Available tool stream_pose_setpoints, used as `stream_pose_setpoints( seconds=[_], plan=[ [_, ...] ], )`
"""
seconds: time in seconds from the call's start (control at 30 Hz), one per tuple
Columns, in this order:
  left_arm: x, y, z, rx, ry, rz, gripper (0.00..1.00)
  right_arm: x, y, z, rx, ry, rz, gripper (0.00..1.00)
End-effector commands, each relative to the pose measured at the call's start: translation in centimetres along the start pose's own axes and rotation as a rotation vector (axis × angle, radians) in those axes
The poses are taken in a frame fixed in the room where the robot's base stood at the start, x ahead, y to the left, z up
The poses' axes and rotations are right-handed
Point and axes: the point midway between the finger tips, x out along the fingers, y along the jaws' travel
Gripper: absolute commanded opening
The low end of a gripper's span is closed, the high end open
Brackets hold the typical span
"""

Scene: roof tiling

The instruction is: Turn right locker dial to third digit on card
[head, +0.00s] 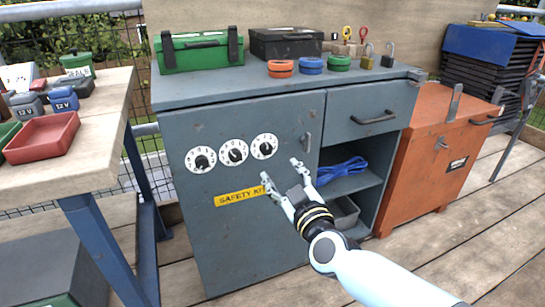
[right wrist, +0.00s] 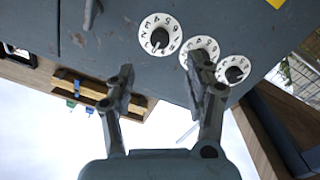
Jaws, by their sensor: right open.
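The right locker dial (head: 264,146) is a white numbered disc with a black knob, the rightmost of three on the grey locker door (head: 250,240). In the right wrist view, turned over, it is the leftmost dial (right wrist: 160,35). My right gripper (head: 280,172) is open and empty in front of the door, just below and right of this dial. In the right wrist view the dial shows beyond the gap between the fingertips (right wrist: 160,75), apart from them. A white card (head: 17,77) stands on the left table; its writing is too small to read surely. My left gripper is out of view.
The middle dial (head: 233,152) and left dial (head: 201,160) sit close beside it. A door handle (head: 306,142) is to its right, a yellow label (head: 240,197) below. Cases and coloured discs stand on the locker top (head: 215,82). An orange chest (head: 425,150) is at right.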

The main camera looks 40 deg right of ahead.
Motion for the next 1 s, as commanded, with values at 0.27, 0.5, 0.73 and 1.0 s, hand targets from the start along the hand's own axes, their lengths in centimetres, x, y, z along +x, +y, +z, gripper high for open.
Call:
stream_pose_setpoints(
  seconds=[0.27, 0.5, 0.73, 1.0],
  plan=[
    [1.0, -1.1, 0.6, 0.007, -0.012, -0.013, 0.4, 5.7, -0.1, 0.1, -0.001, 0.002, 0.0, 0.53],
    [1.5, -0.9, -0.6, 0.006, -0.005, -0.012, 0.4, 8.8, -0.1, 0.1, -0.001, 0.001, -0.001, 0.53],
    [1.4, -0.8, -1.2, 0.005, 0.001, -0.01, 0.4, 9.3, 0.0, 0.0, -0.001, 0.0, -0.002, 0.53],
    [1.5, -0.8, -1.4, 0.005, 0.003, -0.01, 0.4, 9.3, 0.0, -0.1, -0.001, 0.0, -0.002, 0.35]
  ],
)
